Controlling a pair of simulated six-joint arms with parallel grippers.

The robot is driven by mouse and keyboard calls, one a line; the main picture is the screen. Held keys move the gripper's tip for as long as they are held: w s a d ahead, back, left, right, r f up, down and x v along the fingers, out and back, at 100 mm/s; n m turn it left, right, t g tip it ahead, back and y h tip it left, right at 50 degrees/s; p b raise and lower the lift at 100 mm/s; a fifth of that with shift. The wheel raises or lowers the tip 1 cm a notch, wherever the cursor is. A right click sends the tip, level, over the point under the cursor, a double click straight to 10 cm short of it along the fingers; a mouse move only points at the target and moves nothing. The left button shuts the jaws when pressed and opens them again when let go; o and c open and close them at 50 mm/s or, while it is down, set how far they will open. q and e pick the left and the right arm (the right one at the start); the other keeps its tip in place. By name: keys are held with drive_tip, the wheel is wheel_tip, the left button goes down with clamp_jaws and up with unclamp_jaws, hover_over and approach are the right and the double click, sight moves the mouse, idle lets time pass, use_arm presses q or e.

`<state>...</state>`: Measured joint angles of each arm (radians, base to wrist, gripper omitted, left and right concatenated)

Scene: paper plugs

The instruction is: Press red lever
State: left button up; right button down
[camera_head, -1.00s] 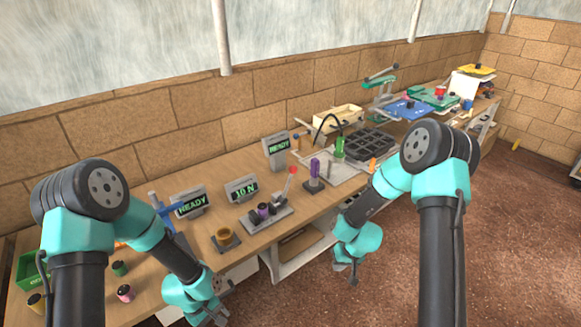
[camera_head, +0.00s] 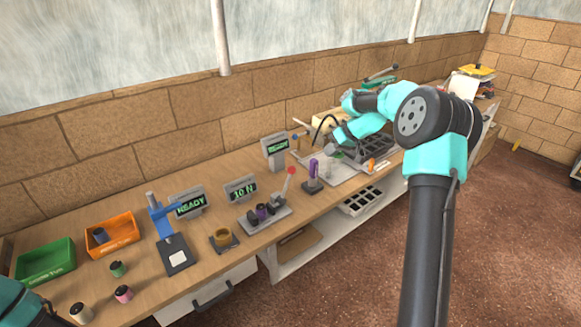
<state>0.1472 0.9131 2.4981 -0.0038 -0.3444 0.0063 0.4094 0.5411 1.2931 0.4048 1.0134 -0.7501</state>
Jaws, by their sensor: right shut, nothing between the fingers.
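The red lever (camera_head: 290,171) is a thin grey rod with a red ball on top. It stands nearly upright, tilted slightly right, on a grey fixture (camera_head: 264,218) that has a dark purple piece on it. My right gripper (camera_head: 328,151) is shut and empty. It appears to the right of and higher in the picture than the red ball, apart from it, past a purple-topped post (camera_head: 314,169). Its fingertips are small and hard to make out. My left gripper is out of view; only a bit of my left arm shows at the bottom left corner.
A display reading "10 N" (camera_head: 240,189) stands behind the fixture, with two "READY" displays (camera_head: 187,204) (camera_head: 277,146) on either side. A blue press (camera_head: 164,222), an orange bin (camera_head: 111,235) and a green bin (camera_head: 45,262) are at left. Small plugs (camera_head: 123,293) lie in front.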

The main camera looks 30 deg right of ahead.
drive_tip(key=shift+d+r, duration=0.1)
drive_tip(key=shift+r, duration=0.1)
drive_tip(key=w+a+f, duration=0.4)
drive_tip(key=a+f, duration=0.3)
drive_tip(key=a, duration=0.1)
drive_tip(key=shift+w+a, duration=0.2)
drive_tip(key=shift+a, duration=0.2)
drive_tip(key=shift+a, duration=0.1)
idle(0.5)
